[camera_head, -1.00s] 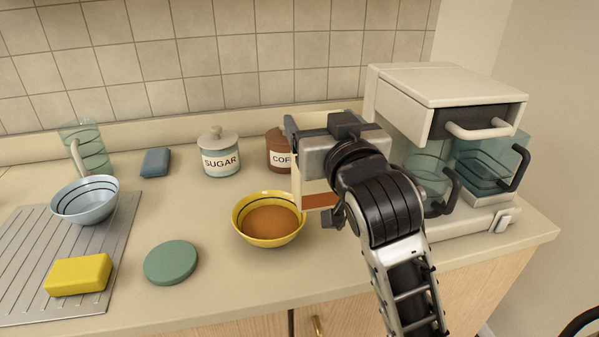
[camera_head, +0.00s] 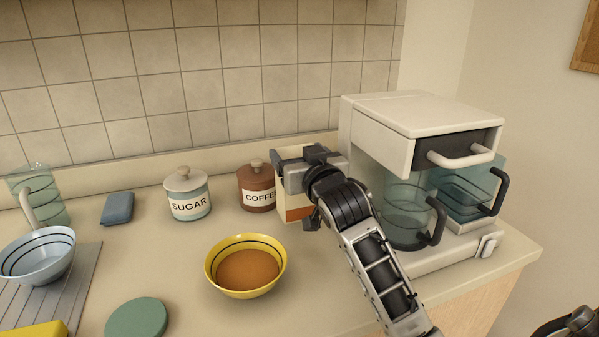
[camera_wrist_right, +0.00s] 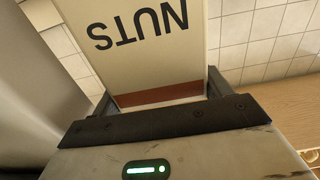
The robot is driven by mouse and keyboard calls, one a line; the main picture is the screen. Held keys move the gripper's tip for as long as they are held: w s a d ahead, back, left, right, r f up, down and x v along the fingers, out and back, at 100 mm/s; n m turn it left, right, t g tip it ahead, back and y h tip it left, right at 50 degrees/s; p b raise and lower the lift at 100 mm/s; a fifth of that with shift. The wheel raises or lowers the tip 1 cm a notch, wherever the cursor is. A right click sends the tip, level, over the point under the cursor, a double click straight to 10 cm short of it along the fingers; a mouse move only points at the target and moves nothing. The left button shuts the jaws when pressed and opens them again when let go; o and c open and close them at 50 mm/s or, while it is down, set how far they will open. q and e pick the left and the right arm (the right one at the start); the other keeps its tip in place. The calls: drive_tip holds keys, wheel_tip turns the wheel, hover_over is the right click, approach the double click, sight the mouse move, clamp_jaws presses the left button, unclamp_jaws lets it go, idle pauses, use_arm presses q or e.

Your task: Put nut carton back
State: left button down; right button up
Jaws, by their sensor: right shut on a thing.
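The nut carton (camera_head: 291,202) is cream with an orange-brown band near its base. It stands upright beside the coffee canister, near the back of the counter. My right gripper (camera_head: 300,172) is shut on the carton and hides part of it. In the right wrist view the carton (camera_wrist_right: 155,65) fills the space between the fingers, and its "NUTS" lettering appears upside down. I cannot tell whether its base touches the counter. My left gripper is not in view.
The coffee canister (camera_head: 256,190) is close on the left, with the sugar canister (camera_head: 188,198) beyond. The coffee machine (camera_head: 420,120) stands close on the right. A yellow bowl (camera_head: 245,278) with brown contents sits in front. A green disc (camera_head: 137,320) lies at front left.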

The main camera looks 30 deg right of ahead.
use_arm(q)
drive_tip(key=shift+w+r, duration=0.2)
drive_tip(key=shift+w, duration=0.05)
use_arm(e)
drive_tip(key=shift+w+d+f, duration=0.1)
drive_tip(key=shift+w+f, duration=0.05)
drive_tip(key=shift+f, duration=0.85)
drive_tip(key=shift+w+d+f, duration=0.1)
drive_tip(key=shift+f, duration=0.85)
drive_tip(key=o, duration=1.5)
drive_tip(key=shift+f, duration=0.15)
use_arm(q)
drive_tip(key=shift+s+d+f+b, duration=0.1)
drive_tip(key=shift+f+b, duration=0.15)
drive_tip(key=shift+b, duration=0.3)
use_arm(e)
drive_tip(key=shift+v, duration=6)
